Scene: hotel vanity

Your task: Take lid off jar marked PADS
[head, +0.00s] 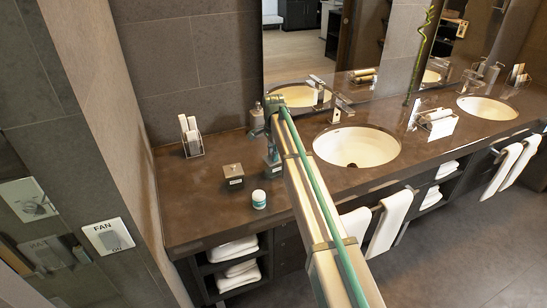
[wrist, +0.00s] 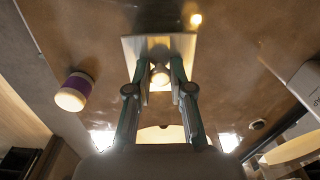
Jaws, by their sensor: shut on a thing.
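My gripper (wrist: 160,75) is shut on the round knob of a square, pale-looking lid (wrist: 134,46) in the wrist view. The fingertips are on either side of the knob. In the head view my gripper (head: 272,157) points down to the counter, and its fingers and the arm hide much of what it holds. A small dark square jar (head: 233,183) with a knobbed lid and a pale label stands just left of it. I cannot read that label. Whether the gripped lid is clear of its jar cannot be told.
A white round tub (head: 259,200) stands near the counter's front edge. A holder with white items (head: 190,136) stands at back left. The wrist view shows a purple-banded container (wrist: 75,92) at left.

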